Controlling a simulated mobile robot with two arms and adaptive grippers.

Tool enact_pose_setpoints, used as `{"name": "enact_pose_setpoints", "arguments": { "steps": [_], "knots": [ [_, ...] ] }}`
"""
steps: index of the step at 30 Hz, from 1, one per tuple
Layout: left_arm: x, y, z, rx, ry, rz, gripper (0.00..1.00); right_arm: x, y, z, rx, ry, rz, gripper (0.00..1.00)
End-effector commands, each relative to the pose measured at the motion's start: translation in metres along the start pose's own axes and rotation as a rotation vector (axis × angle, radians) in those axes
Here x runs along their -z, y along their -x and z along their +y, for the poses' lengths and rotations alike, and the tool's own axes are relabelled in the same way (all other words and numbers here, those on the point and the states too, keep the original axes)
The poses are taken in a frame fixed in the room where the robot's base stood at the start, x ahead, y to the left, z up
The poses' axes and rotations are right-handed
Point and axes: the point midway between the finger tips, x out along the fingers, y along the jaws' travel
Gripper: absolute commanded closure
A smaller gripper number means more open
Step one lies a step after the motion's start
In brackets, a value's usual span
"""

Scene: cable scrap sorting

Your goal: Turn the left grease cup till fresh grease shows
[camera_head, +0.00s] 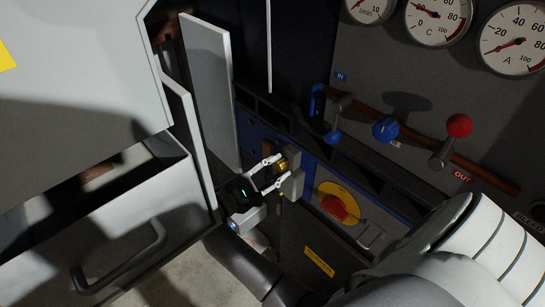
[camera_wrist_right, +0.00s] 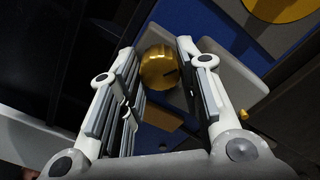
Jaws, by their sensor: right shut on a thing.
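A brass grease cup (camera_head: 283,165) sticks out low on the machine front, in front of a grey block. In the right wrist view the round, ribbed brass cup (camera_wrist_right: 158,68) has a dark mark on its face. My right gripper (camera_head: 281,171) reaches it from the lower left, with one finger on each side. In the right wrist view my right gripper (camera_wrist_right: 157,62) is shut on the cup. No fresh grease can be made out. My left gripper is not in view.
A red knob on a yellow disc (camera_head: 335,206) sits just right of the cup. A blue valve knob (camera_head: 385,130) and red-balled lever (camera_head: 458,126) are higher up. An open grey door panel (camera_head: 210,90) and a handled drawer (camera_head: 130,240) stand left.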

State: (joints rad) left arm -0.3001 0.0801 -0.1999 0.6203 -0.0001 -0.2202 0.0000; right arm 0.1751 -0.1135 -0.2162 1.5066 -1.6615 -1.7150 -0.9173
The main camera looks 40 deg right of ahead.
Motion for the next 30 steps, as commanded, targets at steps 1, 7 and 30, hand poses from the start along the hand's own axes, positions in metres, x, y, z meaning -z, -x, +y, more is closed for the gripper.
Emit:
{"name": "enact_pose_setpoints", "arguments": {
  "steps": [1,7,30],
  "knots": [
    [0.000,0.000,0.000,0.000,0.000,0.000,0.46,-0.001,-0.002,0.002,-0.002,-0.005,-0.005,0.91],
    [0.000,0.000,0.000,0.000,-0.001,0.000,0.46,-0.002,-0.002,0.002,-0.003,-0.004,-0.005,0.91],
    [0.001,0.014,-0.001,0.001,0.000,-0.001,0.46,-0.003,-0.001,0.003,-0.001,0.139,-0.001,0.46]
  ]
}}
